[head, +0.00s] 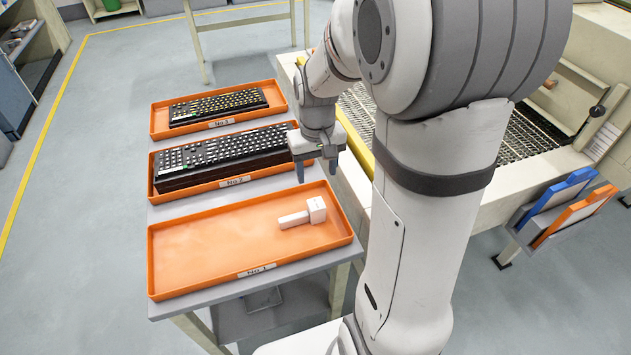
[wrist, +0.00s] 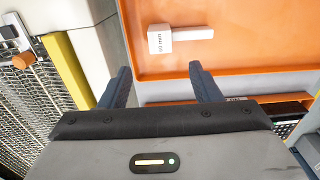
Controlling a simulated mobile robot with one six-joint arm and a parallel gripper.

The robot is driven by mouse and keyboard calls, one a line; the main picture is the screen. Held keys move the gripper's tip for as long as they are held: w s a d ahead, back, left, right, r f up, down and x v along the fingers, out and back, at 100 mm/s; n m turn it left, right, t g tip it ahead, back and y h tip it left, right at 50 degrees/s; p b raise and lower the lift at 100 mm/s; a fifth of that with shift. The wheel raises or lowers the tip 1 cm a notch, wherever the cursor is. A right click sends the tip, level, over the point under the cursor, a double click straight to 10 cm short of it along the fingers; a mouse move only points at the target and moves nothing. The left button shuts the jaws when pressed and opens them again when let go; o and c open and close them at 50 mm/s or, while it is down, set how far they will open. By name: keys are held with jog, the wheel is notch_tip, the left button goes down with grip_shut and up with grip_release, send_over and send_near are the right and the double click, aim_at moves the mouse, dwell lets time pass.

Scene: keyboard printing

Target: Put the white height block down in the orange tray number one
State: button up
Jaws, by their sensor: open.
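The white height block (head: 316,209) lies in the orange tray number one (head: 190,270), toward the tray's right side, with its handle pointing left. In the wrist view the block (wrist: 160,39) lies on the tray floor (wrist: 240,60), beyond my fingertips and apart from them. My gripper (head: 317,178) is open and empty. It hangs above the gap between tray one and tray two, near the right end. In the wrist view my gripper (wrist: 160,72) shows its two dark fingers spread with nothing between them.
Orange tray number two (head: 168,194) holds stacked black keyboards (head: 225,152). Tray number three (head: 165,134) holds another keyboard (head: 217,107). A conveyor machine (head: 540,135) stands to the right of the tray table, with a yellow strip (head: 355,145) along its edge. The left of tray one is clear.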

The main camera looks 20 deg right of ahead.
jog(key=s+a+r+t, duration=0.1)
jog(key=s+r, duration=0.2)
jog(key=s, duration=0.4)
jog(key=s+a+r+t, duration=0.1)
jog(key=s+a+r, duration=0.1)
jog(key=s+r, duration=0.2)
jog(key=s, duration=0.3)
jog(key=shift+a+r+t, duration=0.2)
jog(key=shift+a+t, duration=0.1)
dwell(0.5)
